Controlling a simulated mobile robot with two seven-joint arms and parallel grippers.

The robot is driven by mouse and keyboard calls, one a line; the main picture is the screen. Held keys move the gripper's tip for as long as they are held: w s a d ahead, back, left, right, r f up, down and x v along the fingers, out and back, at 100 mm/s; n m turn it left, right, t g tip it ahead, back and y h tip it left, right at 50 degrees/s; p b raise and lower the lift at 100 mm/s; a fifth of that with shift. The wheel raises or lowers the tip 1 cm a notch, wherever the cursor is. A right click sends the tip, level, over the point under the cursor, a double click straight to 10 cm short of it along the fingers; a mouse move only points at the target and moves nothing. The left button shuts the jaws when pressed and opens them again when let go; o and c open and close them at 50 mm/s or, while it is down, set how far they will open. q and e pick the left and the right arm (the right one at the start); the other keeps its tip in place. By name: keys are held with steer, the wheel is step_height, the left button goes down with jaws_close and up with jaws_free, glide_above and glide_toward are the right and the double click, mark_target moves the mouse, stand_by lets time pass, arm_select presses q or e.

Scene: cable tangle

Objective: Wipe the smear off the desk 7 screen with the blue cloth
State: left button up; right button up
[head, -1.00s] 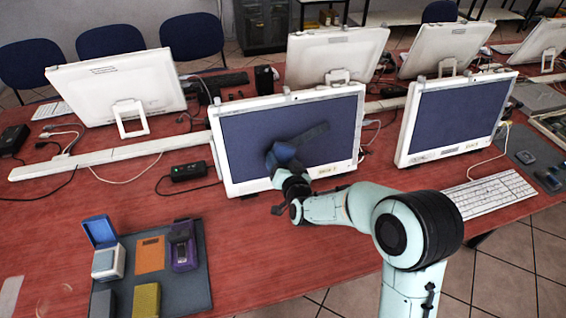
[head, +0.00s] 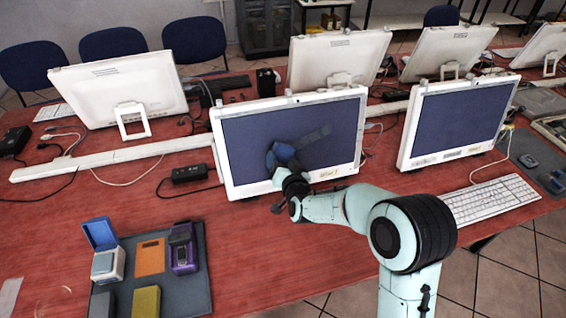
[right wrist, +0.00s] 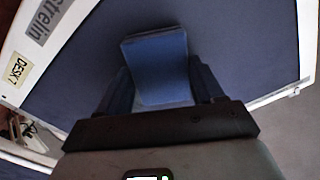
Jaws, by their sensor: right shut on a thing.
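The desk 7 screen (head: 245,135) is the white-framed monitor in the middle of the head view. Its DESK 7 label (right wrist: 18,70) shows at the left in the right wrist view. A dull grey streak, the smear (head: 314,136), slants up to the right across the dark display. My right gripper (head: 283,164) is in front of the lower middle of this screen, just below and left of the streak. It is shut on the blue cloth (right wrist: 157,68), which sticks out beyond the fingers towards the display. Whether the cloth touches the glass I cannot tell. My left gripper is out of view.
A second monitor (head: 455,120) and a white keyboard (head: 490,198) stand to the right. A grey mat (head: 196,285) with small boxes lies front left. A black adapter (head: 189,173) and cables lie left of the screen. The red desk (head: 250,250) is clear in front.

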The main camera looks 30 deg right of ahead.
mark_target(293, 154)
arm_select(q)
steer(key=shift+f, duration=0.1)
arm_select(e)
steer(key=shift+d, duration=0.1)
